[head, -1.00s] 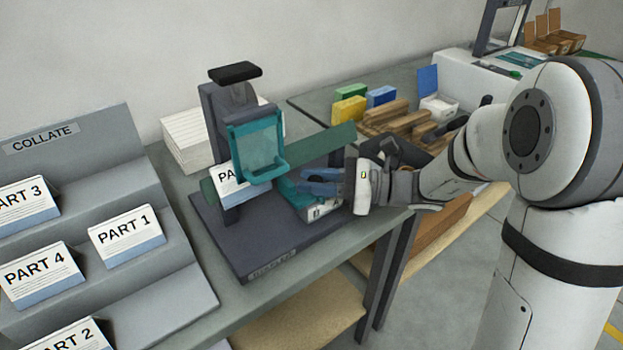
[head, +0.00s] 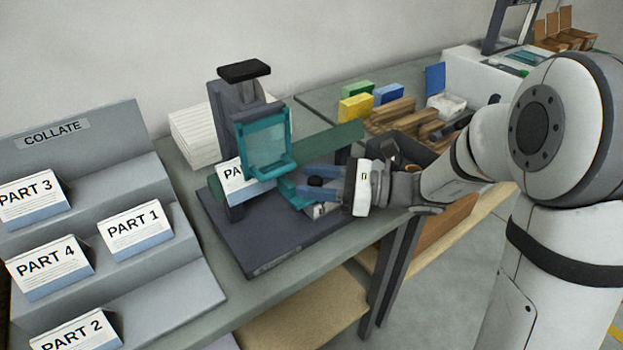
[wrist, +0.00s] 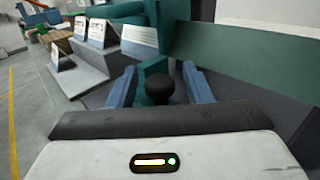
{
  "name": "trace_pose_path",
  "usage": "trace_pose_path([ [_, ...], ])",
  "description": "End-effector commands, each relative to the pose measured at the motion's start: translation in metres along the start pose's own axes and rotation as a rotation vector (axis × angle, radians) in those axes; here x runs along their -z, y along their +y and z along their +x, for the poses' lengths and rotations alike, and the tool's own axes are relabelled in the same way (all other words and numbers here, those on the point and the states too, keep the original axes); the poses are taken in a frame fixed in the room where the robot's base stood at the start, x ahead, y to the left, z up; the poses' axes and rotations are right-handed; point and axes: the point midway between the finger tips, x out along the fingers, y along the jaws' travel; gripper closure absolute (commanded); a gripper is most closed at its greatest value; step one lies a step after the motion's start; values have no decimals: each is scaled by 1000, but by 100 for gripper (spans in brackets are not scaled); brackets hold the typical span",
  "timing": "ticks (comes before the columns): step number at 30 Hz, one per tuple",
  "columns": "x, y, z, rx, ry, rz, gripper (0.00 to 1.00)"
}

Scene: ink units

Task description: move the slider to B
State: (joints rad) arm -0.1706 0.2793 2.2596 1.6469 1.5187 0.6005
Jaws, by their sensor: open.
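The slider shows as a teal block with a round black knob (head: 315,181), low at the front right of the dark press-like unit (head: 262,240). My gripper (head: 312,183) is open, with its blue fingers on either side of the knob. In the wrist view the knob (wrist: 159,88) stands between the two fingers, with a gap on each side. A teal part (wrist: 153,68) rises behind it. I cannot read any A or B mark; the lower part of the slider is hidden by the fingers.
A green bar (head: 325,145) crosses the unit above my fingers, and a teal clear guard (head: 265,145) hangs left of them. A grey COLLATE rack (head: 110,155) with PART cards stands at left. A dark bin (head: 408,150) lies behind my wrist.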

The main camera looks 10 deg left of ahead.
Motion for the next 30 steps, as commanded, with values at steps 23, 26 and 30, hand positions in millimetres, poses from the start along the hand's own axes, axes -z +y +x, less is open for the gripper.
trace_pose_path([
  [23,0,-1,-78,0,0,0,55],
  [26,0,-1,-78,0,0,0,55],
  [30,0,-1,-78,0,0,0,55],
])
